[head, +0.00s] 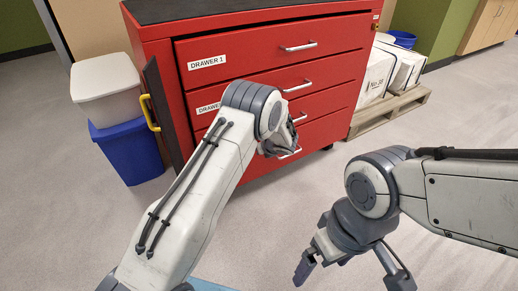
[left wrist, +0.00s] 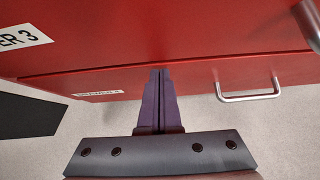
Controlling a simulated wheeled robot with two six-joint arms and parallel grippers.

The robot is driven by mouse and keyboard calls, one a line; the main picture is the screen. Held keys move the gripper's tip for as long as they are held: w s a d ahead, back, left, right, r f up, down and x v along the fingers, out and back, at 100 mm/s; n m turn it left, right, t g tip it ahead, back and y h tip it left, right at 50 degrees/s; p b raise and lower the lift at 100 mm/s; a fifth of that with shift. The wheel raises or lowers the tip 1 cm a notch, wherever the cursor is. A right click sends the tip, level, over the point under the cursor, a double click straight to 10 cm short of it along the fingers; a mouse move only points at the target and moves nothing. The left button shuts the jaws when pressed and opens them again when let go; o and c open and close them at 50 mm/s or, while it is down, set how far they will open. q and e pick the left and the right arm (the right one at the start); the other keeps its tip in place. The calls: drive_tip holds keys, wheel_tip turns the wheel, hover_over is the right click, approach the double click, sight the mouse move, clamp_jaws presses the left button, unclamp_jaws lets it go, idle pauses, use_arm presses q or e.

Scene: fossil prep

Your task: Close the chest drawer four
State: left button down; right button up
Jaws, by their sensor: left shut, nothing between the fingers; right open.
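The red chest (head: 155,30) has a stack of drawers with silver handles and white labels. Drawer four is the lowest; its handle (head: 290,153) shows just beyond my left gripper (head: 284,142). In the left wrist view, drawer four's front (left wrist: 190,80) with its label and handle (left wrist: 248,95) lies below drawer three (left wrist: 150,35). My left gripper's shut fingers (left wrist: 160,72) overlap the drawer front left of the handle, empty; I cannot tell whether they touch it. The drawer looks nearly flush; any small gap is unclear. My right gripper (head: 349,274) is open and empty above the floor.
A blue bin (head: 130,152) with a white bin (head: 104,88) on top stands left of the chest. A dark panel with a yellow handle (head: 148,112) is at the chest's left side. White packages (head: 378,72) sit on a wooden pallet (head: 385,112) at right. Floor in front is clear.

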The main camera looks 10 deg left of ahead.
use_arm(q)
drive_tip(key=shift+w+a, duration=0.1)
drive_tip(key=shift+a, duration=0.35)
drive_tip(key=shift+d+r, duration=0.1)
